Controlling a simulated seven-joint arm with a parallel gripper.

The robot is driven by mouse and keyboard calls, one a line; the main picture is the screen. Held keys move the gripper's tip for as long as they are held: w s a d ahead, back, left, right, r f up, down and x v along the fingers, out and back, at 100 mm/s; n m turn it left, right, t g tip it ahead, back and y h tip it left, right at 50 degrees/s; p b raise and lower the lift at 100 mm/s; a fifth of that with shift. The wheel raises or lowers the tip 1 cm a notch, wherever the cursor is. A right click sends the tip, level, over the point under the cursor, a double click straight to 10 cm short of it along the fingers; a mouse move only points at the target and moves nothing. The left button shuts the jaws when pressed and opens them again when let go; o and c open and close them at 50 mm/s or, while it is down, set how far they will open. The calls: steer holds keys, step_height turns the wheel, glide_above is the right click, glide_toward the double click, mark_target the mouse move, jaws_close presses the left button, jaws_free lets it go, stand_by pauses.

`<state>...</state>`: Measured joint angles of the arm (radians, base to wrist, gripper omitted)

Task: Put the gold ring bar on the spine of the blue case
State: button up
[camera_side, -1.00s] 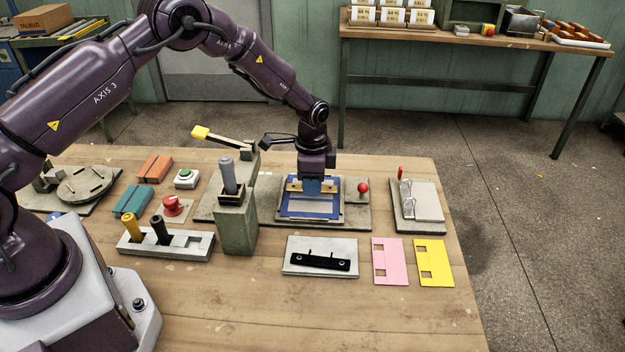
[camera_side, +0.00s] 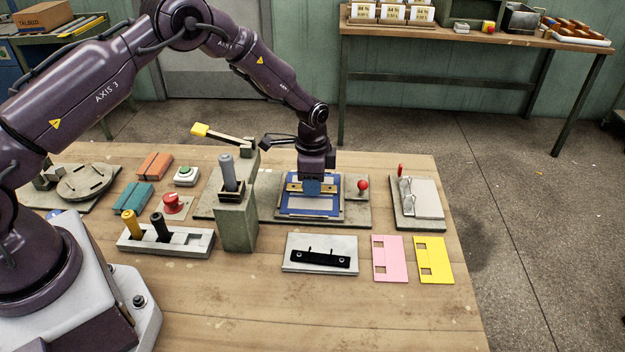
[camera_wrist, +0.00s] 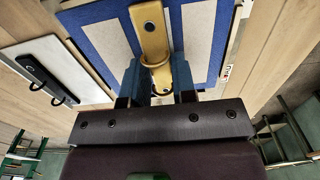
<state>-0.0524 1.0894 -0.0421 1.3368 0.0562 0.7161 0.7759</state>
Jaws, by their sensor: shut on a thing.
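The gold ring bar (camera_side: 293,187) lies across the blue case in the side view, its ends showing on both sides of my fingers. My gripper (camera_side: 312,188) points down and is shut on the bar's middle. In the wrist view the gold ring bar (camera_wrist: 149,30) runs along the blue strip between two grey panels of the open blue case (camera_wrist: 98,42). The blue case (camera_side: 308,214) lies flat in a fixture. Whether the bar touches the spine fully is hard to tell.
A grey post (camera_side: 236,228) stands left of the case, and a red-knobbed lever (camera_side: 363,187) to its right. A plate with a black ring bar (camera_side: 320,259) lies in front, beside pink (camera_side: 389,262) and yellow (camera_side: 433,262) sheets. The front table area is clear.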

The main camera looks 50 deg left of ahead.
stand_by(0.3)
steer(key=o, duration=1)
step_height(320, 180, up, 13)
